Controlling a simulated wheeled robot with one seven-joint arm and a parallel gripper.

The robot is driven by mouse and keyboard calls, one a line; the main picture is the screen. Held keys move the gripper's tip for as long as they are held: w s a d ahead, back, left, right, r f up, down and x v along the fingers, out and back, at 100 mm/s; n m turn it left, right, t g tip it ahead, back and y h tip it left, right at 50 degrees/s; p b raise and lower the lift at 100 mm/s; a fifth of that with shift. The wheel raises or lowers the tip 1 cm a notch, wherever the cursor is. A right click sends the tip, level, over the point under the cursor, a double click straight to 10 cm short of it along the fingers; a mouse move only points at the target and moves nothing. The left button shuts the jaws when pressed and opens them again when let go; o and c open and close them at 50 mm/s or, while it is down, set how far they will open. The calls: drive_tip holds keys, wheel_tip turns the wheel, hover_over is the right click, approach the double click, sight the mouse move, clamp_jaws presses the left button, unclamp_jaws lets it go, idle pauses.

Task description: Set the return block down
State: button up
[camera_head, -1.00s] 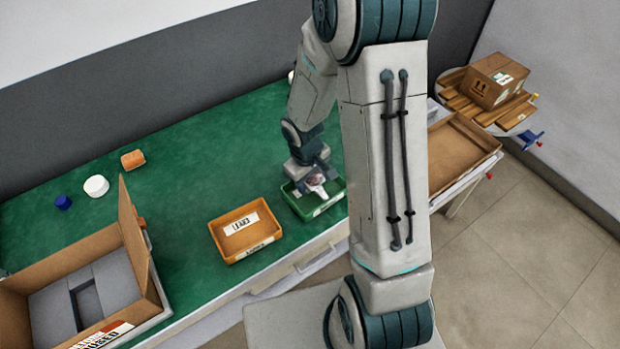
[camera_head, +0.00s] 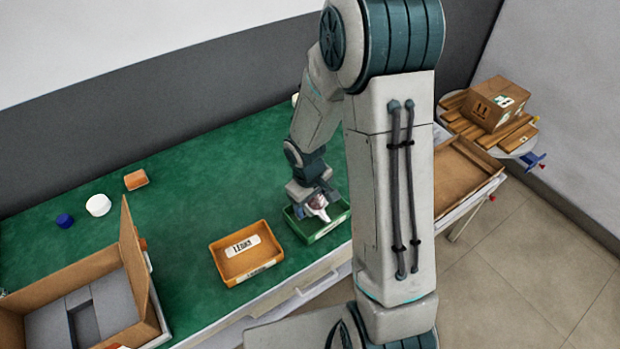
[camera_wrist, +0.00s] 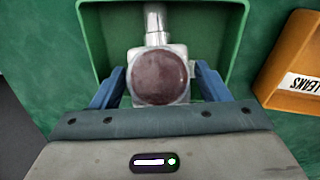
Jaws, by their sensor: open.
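The return block shows in the wrist view as a pale block with a round dark reddish-brown face (camera_wrist: 159,79) and a silver stub. It lies in the green tray (camera_wrist: 237,45), near the tray's edge on my side. My gripper (camera_wrist: 158,88) is open, with one blue finger on each side of the block; a narrow gap shows beside it. In the head view my gripper (camera_head: 314,202) is low over the green tray (camera_head: 329,230), with the pale block partly hidden beneath it.
An orange tray (camera_head: 221,262) labelled LEAKS stands left of the green tray. An open cardboard box (camera_head: 138,262) with grey foam is at the left front. White (camera_head: 98,205) and blue (camera_head: 64,220) caps and an orange block (camera_head: 136,179) lie farther back on the green bench.

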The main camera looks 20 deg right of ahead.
drive_tip(key=r, duration=0.8)
drive_tip(key=s+a+r, duration=0.1)
drive_tip(key=r, duration=0.4)
drive_tip(key=s+r+m+t, duration=0.1)
drive_tip(key=s+r+m, duration=0.1)
drive_tip(key=s+r, duration=0.2)
drive_tip(key=s+d+r+m+t+y, duration=0.1)
drive_tip(key=s+r+m, duration=0.2)
drive_tip(key=s, duration=0.7)
drive_tip(key=shift+w+v, duration=0.25)
drive_tip(key=shift+v, duration=0.95)
drive_tip(key=shift+o, duration=0.4)
drive_tip(key=shift+r, duration=0.1)
